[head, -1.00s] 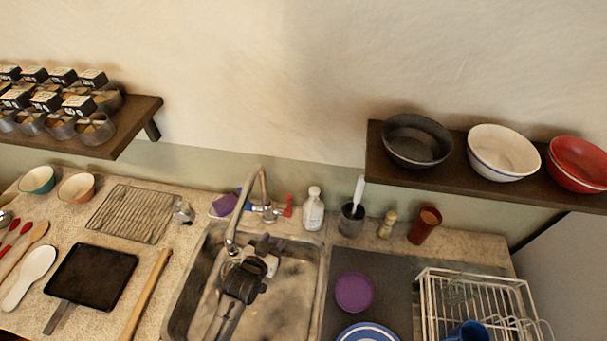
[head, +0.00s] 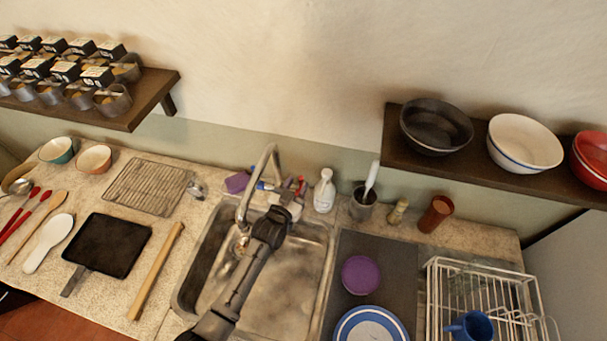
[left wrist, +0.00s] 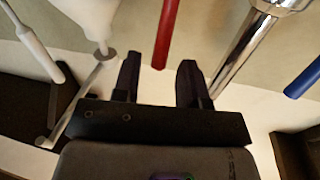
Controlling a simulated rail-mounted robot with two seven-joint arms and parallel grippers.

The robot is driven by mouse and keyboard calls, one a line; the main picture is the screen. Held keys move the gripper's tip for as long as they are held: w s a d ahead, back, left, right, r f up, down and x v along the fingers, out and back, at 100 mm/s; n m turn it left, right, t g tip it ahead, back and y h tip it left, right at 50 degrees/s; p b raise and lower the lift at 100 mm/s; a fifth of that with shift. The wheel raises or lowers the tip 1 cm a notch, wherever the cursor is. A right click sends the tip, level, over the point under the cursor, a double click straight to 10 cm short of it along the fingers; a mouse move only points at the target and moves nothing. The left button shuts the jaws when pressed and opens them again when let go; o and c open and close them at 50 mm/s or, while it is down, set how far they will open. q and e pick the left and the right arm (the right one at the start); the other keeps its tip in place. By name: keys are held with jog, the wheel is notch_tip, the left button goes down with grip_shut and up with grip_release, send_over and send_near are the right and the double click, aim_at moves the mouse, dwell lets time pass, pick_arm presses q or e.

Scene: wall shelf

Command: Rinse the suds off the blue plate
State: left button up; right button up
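The blue-rimmed plate (head: 348,329) lies on the dark mat right of the sink, cut off by the lower picture edge. I cannot make out suds on it. The chrome faucet (head: 273,153) arches over the sink (head: 305,262), with a red handle (head: 302,188) and a blue handle. My left gripper (head: 284,207) is at the back of the sink by the faucet base. In the left wrist view, its fingers (left wrist: 158,70) are open, with the red handle (left wrist: 168,30) between their tips. The blue handle (left wrist: 303,79) is farther right there. My right gripper is out of view.
A white bottle (head: 324,192) stands close to the red handle. A purple round item (head: 361,275) lies behind the plate, and a dish rack (head: 433,290) with a blue mug (head: 472,328) is at right. Bowls stand on the right wall shelf (head: 450,172).

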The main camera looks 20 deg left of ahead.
pick_arm(q)
jog(key=shift+w+d, duration=0.2)
jog(key=shift+w, duration=2.2)
grip_shut()
